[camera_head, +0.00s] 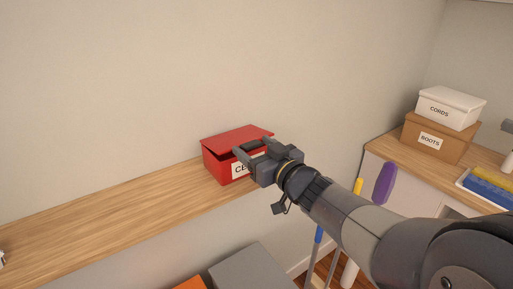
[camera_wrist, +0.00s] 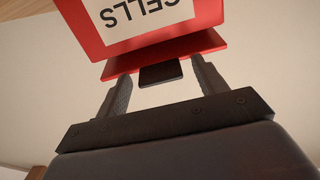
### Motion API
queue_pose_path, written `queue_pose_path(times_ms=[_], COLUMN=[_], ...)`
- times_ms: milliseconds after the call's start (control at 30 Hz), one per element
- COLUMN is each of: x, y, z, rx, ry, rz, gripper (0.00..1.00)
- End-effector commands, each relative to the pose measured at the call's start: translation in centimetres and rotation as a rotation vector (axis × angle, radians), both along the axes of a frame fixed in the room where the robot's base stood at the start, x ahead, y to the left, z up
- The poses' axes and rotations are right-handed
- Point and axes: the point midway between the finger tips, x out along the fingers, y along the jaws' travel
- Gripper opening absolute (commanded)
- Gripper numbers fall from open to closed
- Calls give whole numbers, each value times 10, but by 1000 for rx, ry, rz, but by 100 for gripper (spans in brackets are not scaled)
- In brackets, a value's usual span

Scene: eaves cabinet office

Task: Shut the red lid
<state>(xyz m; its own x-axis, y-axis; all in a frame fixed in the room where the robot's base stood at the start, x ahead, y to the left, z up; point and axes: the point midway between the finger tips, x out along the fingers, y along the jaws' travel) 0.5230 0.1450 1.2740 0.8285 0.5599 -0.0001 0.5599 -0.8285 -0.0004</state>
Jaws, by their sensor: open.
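The red box (camera_head: 213,166) stands on the wooden shelf, with a white label partly hidden by my gripper. Its red lid (camera_head: 232,138) lies over the top and looks slightly raised at the front. In the wrist view, the box front (camera_wrist: 211,12) shows the label "CELLS" upside down, with the lid (camera_wrist: 190,46) below it. A dark tab (camera_wrist: 160,75) sticks out from the lid's edge. My gripper (camera_head: 246,150) is at the box's front edge. In the wrist view, its open fingers (camera_wrist: 161,84) stand on either side of the tab.
At right, a white box (camera_head: 450,107) sits on a brown box (camera_head: 428,140) on a desk. A grey box (camera_head: 250,270) is below the shelf.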

Motion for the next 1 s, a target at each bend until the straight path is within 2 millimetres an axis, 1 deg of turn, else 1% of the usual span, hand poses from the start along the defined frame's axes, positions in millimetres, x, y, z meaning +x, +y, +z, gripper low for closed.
queue_pose_path(times_ms=[133,900,1000], x=[0,0,0], y=[0,0,0], z=[0,0,-1], rx=[0,-1,0], ry=[0,-1,-1], rz=[0,0,0], gripper=[67,4,4])
